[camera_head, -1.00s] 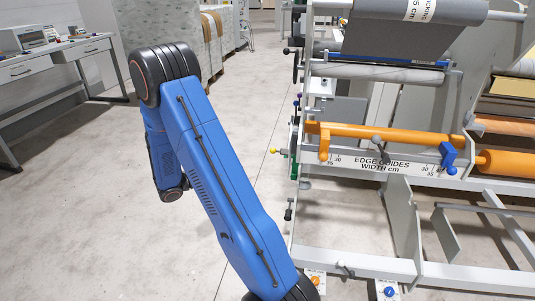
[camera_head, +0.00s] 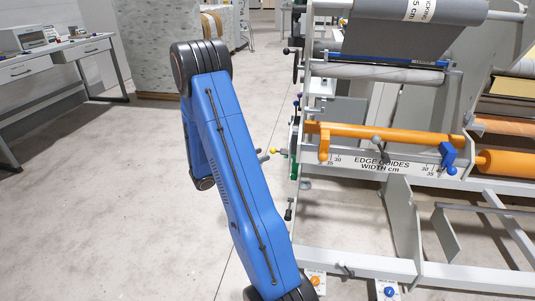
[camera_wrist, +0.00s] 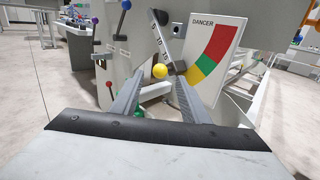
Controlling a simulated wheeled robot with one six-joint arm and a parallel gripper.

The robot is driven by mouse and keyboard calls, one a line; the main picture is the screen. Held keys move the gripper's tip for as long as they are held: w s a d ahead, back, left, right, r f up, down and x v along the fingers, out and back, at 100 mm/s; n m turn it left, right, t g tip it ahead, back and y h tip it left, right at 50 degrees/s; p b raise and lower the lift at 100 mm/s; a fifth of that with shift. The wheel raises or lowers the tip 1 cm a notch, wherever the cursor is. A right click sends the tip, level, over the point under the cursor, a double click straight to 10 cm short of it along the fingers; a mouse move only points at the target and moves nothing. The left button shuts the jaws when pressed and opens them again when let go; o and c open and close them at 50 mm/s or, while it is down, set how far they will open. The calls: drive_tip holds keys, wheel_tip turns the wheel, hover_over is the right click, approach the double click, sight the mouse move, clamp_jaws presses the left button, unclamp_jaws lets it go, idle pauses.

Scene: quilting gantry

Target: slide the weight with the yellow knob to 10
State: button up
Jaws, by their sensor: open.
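The yellow knob (camera_wrist: 160,71) shows in the wrist view beside the lower end of a numbered scale bar (camera_wrist: 161,42). A dark block (camera_wrist: 179,67) on the bar just right of the knob looks like its weight. My gripper (camera_wrist: 159,77) is open and empty, its two grey fingers pointing toward the knob, one on each side of it in the picture. I cannot tell whether the tips reach it. In the head view the yellow knob (camera_head: 272,151) stands at the machine's left side, with my gripper tips (camera_head: 264,156) close by its left; the scale is unreadable there.
A dancer plate (camera_wrist: 212,50) with red, yellow and green bands stands right of the bar. Blue (camera_wrist: 125,5), purple (camera_wrist: 95,21), red (camera_wrist: 109,84) and green knobs are to the left. The orange roller (camera_head: 385,134) lies right. Floor left of the machine is clear.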

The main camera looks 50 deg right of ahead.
drive_tip(key=shift+x, duration=2.3)
drive_tip(key=shift+c, duration=0.2)
